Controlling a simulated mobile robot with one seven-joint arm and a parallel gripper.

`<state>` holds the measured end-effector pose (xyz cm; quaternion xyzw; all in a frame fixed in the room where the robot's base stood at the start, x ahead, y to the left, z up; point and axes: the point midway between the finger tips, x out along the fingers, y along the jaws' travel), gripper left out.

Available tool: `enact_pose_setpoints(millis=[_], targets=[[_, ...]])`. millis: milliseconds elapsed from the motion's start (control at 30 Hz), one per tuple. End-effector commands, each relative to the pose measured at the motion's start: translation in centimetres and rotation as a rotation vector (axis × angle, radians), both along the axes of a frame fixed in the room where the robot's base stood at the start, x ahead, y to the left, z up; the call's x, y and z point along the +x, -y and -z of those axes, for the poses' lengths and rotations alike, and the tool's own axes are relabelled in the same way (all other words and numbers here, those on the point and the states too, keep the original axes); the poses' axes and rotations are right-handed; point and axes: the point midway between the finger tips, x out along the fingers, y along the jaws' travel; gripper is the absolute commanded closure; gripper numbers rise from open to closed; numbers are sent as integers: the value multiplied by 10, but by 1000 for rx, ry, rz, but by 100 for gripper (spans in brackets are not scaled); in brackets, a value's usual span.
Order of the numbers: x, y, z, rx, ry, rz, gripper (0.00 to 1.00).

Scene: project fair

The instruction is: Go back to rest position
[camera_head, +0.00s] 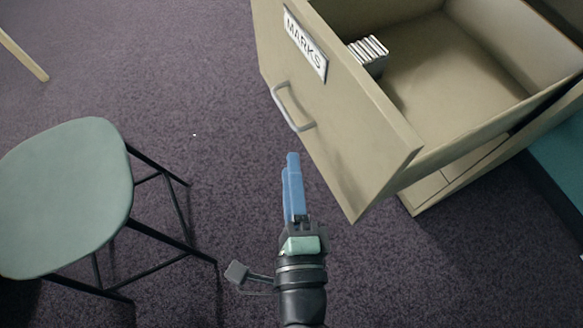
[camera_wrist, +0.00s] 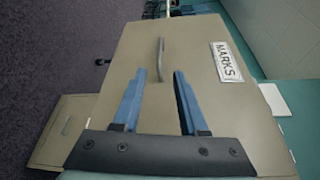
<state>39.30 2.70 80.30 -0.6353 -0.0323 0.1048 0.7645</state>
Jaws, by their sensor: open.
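My gripper (camera_head: 291,158) has blue fingers and is in front of the open drawer, just below its handle in the head view. In the wrist view my gripper (camera_wrist: 156,82) is open, with nothing between its fingers. The drawer handle (camera_wrist: 160,60) is beyond the fingertips there, and the fingers look clear of it. The handle also shows in the head view (camera_head: 291,108) on the beige drawer front (camera_head: 345,115) labelled MARKS.
The drawer is pulled out and holds a small stack of pale, thin items (camera_head: 368,52). A stool with a green seat (camera_head: 68,195) stands at the left. Dark carpet (camera_head: 195,70) is free between the stool and the drawer. A teal surface (camera_head: 562,150) is at the right.

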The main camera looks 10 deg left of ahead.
Motion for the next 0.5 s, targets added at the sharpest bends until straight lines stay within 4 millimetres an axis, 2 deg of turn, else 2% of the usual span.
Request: enact_pose_setpoints(millis=[333, 433, 500], targets=[[3, -1, -3, -8, 10, -2, 58], [16, -5, -21, -65, 66, -16, 58], [32, -11, -46, -148, 140, -28, 58]])
